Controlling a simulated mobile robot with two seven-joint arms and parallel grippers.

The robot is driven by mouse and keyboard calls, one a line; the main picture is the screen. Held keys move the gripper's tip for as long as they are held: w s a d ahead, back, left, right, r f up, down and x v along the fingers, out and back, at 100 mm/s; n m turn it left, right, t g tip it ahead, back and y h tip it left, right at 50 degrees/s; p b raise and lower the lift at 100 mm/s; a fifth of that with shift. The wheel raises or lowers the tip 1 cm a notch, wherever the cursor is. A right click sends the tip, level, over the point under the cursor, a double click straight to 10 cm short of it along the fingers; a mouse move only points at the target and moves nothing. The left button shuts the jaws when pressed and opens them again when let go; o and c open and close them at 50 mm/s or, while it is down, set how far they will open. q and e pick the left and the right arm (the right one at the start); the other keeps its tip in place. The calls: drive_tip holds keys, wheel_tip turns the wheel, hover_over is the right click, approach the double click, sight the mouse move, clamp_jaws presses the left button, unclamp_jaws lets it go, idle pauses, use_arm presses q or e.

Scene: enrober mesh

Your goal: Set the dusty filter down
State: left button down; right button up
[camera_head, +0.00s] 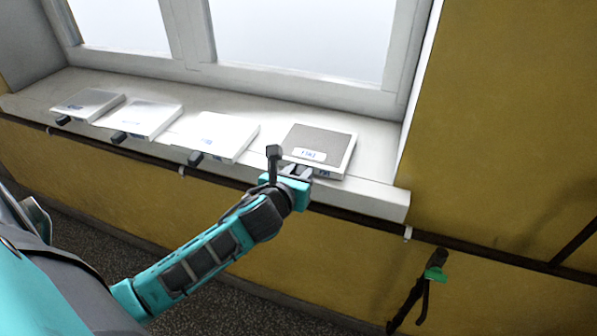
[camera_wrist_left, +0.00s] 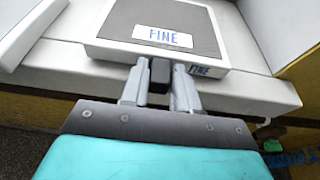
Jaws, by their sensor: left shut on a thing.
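The dusty filter (camera_head: 325,140) is a flat white-framed panel with a grey mesh face, at the right end of the white window sill (camera_head: 375,197). In the left wrist view the filter (camera_wrist_left: 195,46) carries a label reading FINE. My left gripper (camera_head: 297,172) is at its front edge. In the left wrist view the fingers (camera_wrist_left: 160,76) are shut on the filter's black tab. The filter looks flat on the sill or just above it; I cannot tell whether it touches. My right gripper is not in view.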

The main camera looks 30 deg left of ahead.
use_arm(q)
drive_tip(key=c, duration=0.8)
unclamp_jaws()
drive_tip(key=shift+c, duration=0.2)
drive_tip(key=shift+r, duration=0.1)
drive_tip(key=r+p+v, duration=0.1)
drive_tip(key=v, duration=1.1)
drive_tip(key=s+d+f+n+g+h, duration=0.1)
drive_tip(key=s+d+f+n+h, duration=0.1)
drive_tip(key=d+f+n, duration=0.3)
drive_tip(key=s+d+f+n+g+h, duration=0.1)
drive_tip(key=s+d+f+n+h, duration=0.2)
drive_tip(key=f+n, duration=0.9)
drive_tip(key=s+d+n, duration=0.1)
drive_tip(key=n, duration=1.3)
drive_tip(key=shift+s+d+f+g, duration=0.3)
drive_tip(key=shift+d+f+g, duration=0.1)
